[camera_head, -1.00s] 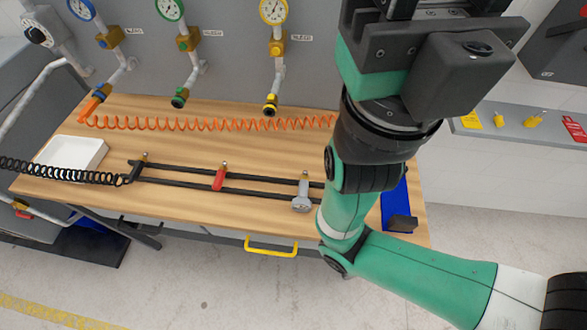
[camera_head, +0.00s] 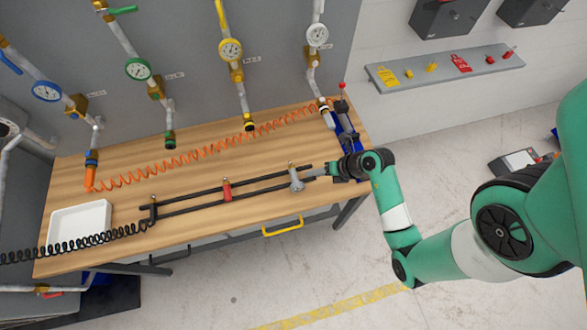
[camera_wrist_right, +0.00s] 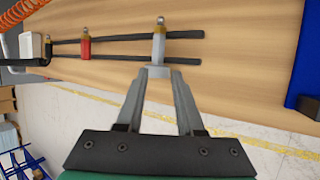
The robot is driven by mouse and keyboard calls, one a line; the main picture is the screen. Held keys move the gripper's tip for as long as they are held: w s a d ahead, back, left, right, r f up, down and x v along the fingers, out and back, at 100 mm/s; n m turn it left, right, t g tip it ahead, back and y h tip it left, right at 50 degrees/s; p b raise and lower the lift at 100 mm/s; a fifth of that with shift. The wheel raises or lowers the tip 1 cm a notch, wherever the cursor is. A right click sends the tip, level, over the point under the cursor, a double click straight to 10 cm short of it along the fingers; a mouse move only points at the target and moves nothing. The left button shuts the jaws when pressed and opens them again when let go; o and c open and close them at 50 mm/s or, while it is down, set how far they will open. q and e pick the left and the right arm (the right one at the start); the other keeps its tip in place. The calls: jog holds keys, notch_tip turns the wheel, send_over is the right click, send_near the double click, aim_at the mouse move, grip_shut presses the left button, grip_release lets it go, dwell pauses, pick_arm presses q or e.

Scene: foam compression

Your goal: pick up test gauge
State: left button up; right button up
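The grey test gauge (camera_head: 297,180), with a small brass fitting on top, stands at the right part of two dark rails on the wooden bench. In the right wrist view the gauge (camera_wrist_right: 158,48) is upright at the rails. My right gripper (camera_head: 327,172) reaches it from the right side of the bench. In the wrist view the two grey fingertips (camera_wrist_right: 159,74) lie on either side of the gauge's near end. Whether they press on it cannot be told. My left gripper is not in view.
A red fitting (camera_head: 227,191) sits mid-rail. A white tray (camera_head: 79,224) is at the left of the bench (camera_head: 190,215). An orange coiled hose (camera_head: 205,153) runs along the back. A blue item (camera_head: 346,125) is at the right end.

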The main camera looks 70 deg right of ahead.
aim_at(296, 176)
jog(key=b+x, duration=0.2)
jog(key=x, duration=0.4)
jog(key=shift+a, duration=0.1)
jog(key=shift+w+f, duration=0.15)
jog(key=b+x, duration=0.2)
jog(key=x, duration=0.3)
jog(key=shift+w, duration=0.15)
grip_shut()
